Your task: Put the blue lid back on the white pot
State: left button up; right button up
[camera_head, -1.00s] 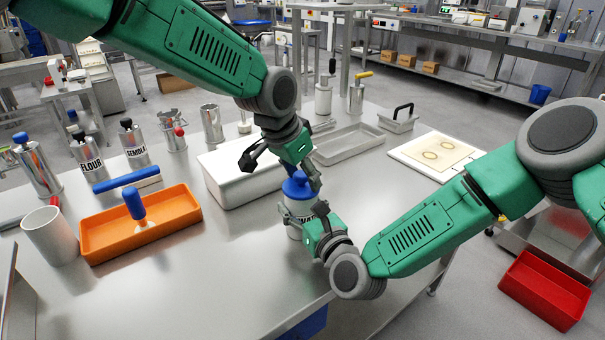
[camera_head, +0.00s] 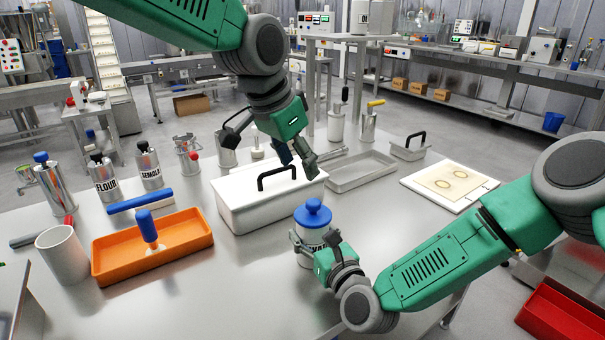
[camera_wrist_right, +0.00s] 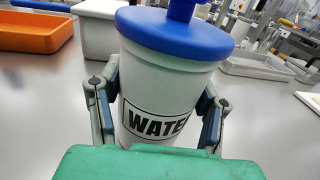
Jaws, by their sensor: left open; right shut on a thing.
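The white pot (camera_head: 306,240) stands at the front of the steel table, labelled WATE... in the right wrist view (camera_wrist_right: 155,95). The blue lid (camera_head: 313,212) with its round knob sits on top of the pot; in the right wrist view the lid (camera_wrist_right: 175,36) covers the mouth and looks level. My right gripper (camera_head: 312,250) is shut around the pot's body, one finger on each side (camera_wrist_right: 158,110). My left gripper (camera_head: 268,155) is open and empty, above and behind the lid, over the white box and clear of the lid.
A white box (camera_head: 240,207) with a black handle stands behind the pot. An orange tray (camera_head: 115,262) with a blue-handled tool is at left, near a white cup (camera_head: 63,256). A grey tray (camera_head: 360,174) and a white board (camera_head: 480,192) lie at right. The front middle table is clear.

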jog(key=shift+f, duration=0.1)
jog(key=o, duration=1.8)
jog(key=shift+c, duration=0.2)
jog(key=v, duration=1.2)
jog(key=shift+d, duration=0.1)
